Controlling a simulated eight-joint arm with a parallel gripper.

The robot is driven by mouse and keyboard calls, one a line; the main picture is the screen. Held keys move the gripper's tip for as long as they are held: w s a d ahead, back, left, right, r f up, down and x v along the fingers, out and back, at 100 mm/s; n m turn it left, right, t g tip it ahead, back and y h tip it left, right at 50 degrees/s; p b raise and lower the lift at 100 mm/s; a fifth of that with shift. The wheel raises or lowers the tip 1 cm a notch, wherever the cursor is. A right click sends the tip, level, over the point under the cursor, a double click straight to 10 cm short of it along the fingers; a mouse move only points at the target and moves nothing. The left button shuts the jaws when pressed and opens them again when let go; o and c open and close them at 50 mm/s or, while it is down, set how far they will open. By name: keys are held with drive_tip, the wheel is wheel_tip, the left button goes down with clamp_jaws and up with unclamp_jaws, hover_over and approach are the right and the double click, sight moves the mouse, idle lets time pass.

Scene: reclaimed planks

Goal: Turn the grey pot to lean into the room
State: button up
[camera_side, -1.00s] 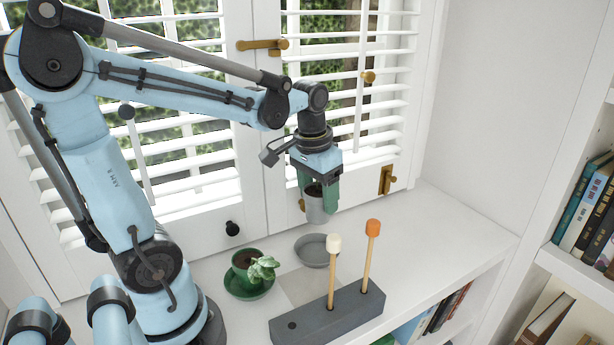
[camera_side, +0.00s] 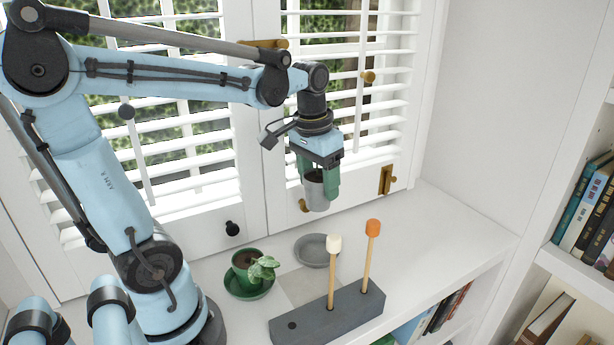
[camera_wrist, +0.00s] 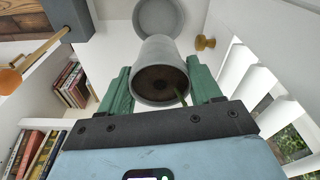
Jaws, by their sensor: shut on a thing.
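The grey pot (camera_side: 316,192) is in my gripper (camera_side: 318,178), held upright in the air between the green fingers, near the window and above the shelf top. In the wrist view the grey pot (camera_wrist: 160,60) shows its round rim with dark soil inside. A green stem (camera_wrist: 181,96) comes out of the soil and points toward the lower right, on the window side. My gripper (camera_wrist: 162,88) is shut on the pot's sides. The grey saucer (camera_side: 316,251) lies empty on the shelf top, lower than the pot and apart from it.
A green pot (camera_side: 246,262) with a leafy plant stands on a green saucer at left. A grey block (camera_side: 328,318) with two upright sticks, one white-tipped and one orange-tipped, stands in front. The white shelf top (camera_side: 425,230) is clear at right. Window blinds and brass fittings (camera_side: 386,180) are close behind.

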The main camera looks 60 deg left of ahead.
wheel_tip(320, 180, down, 9)
drive_tip(key=m, duration=0.4)
drive_tip(key=shift+f, duration=1.7)
drive_tip(key=o, duration=1.4)
drive_tip(key=shift+c, duration=0.2)
